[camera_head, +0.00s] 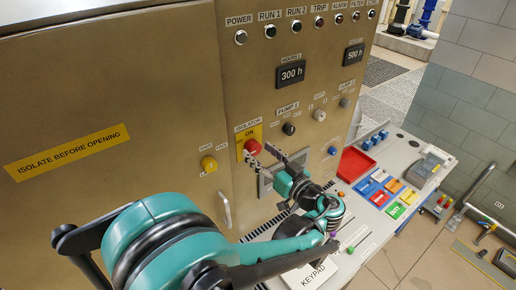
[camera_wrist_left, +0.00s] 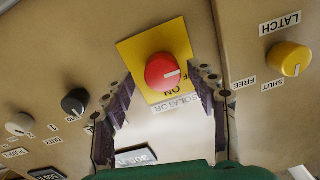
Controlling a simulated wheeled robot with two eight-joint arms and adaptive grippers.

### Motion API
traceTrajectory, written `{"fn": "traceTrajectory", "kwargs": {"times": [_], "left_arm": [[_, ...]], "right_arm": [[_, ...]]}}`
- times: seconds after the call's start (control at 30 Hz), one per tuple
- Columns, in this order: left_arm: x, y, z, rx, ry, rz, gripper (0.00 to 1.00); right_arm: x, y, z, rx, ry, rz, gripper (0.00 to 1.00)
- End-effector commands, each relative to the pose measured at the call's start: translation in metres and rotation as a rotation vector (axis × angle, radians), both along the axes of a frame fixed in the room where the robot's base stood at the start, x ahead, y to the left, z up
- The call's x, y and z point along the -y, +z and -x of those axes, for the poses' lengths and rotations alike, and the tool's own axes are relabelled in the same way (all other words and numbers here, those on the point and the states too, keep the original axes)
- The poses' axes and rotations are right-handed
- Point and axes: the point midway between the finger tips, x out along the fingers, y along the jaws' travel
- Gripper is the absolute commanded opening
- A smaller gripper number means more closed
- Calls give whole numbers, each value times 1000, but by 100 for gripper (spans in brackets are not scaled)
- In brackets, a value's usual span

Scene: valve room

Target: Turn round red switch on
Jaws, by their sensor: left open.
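The round red switch (camera_head: 253,147) sits on a yellow plate (camera_head: 241,134) lettered ISOLATOR on the metal cabinet front. In the left wrist view the red switch (camera_wrist_left: 160,73) has a short white mark on its right side, near the OFF lettering. ON is printed on the same plate. My left gripper (camera_head: 259,152) is open, with its fingertips close to the switch. In the wrist view the fingers of the left gripper (camera_wrist_left: 160,76) stand on both sides of the switch, with gaps to it. I cannot tell whether they reach its depth. My right gripper is not in view.
A yellow LATCH knob (camera_head: 209,164) and a black PUMP 1 knob (camera_head: 289,129) flank the switch. A door handle (camera_head: 225,209) sticks out below. A bench with a red tray (camera_head: 355,165) and several coloured blocks stands to the right.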

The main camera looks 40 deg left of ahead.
Motion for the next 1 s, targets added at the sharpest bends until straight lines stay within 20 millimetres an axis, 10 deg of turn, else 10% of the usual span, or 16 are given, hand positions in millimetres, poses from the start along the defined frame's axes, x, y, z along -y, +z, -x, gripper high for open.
{"fn": "traceTrajectory", "kwargs": {"times": [0.4, 0.6, 1.0], "left_arm": [[-13, 0, -3, -1, 0, 1, 58], [-13, 0, -3, -1, -1, 1, 8], [-13, -1, -3, -42, -1, -11, 8]], "right_arm": [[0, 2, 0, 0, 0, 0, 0], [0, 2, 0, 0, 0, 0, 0], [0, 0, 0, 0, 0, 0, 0]]}}
